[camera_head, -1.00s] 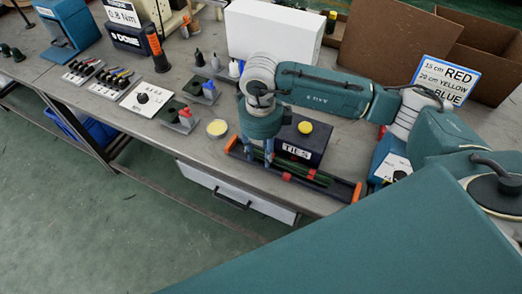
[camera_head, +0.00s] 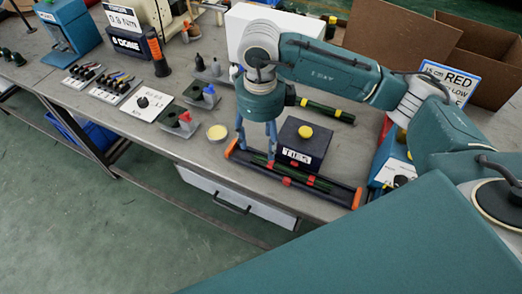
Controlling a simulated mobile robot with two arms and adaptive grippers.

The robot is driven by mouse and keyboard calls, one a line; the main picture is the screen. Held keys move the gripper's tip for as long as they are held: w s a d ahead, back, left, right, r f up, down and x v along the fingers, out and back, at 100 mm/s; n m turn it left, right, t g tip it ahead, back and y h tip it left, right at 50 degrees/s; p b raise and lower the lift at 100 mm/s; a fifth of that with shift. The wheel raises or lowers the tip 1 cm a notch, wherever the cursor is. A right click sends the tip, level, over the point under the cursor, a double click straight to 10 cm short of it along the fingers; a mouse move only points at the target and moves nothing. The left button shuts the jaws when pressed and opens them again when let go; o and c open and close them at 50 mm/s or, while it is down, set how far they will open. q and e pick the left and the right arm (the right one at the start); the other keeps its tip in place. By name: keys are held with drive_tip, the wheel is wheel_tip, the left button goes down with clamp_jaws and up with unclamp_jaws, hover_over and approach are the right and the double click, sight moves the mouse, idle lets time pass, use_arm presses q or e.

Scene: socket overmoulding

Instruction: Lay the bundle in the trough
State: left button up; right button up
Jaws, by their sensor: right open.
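A long dark trough with orange-red ends (camera_head: 356,197) lies along the front of the bench. A bundle (camera_head: 299,180) of dark green strands with red bands lies lengthwise along the trough, apparently inside it. My right gripper (camera_head: 257,150) points down over the trough's left part. Its two fingers are spread apart, with nothing visibly held between them. The fingers partly cover the bundle's left end, and I cannot tell whether a fingertip touches it. My left gripper is not in view.
A blue bin (camera_head: 391,164) is right.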

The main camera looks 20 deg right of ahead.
wheel_tip(320, 180, up, 4)
drive_tip(key=shift+r, duration=0.1)
idle(0.6)
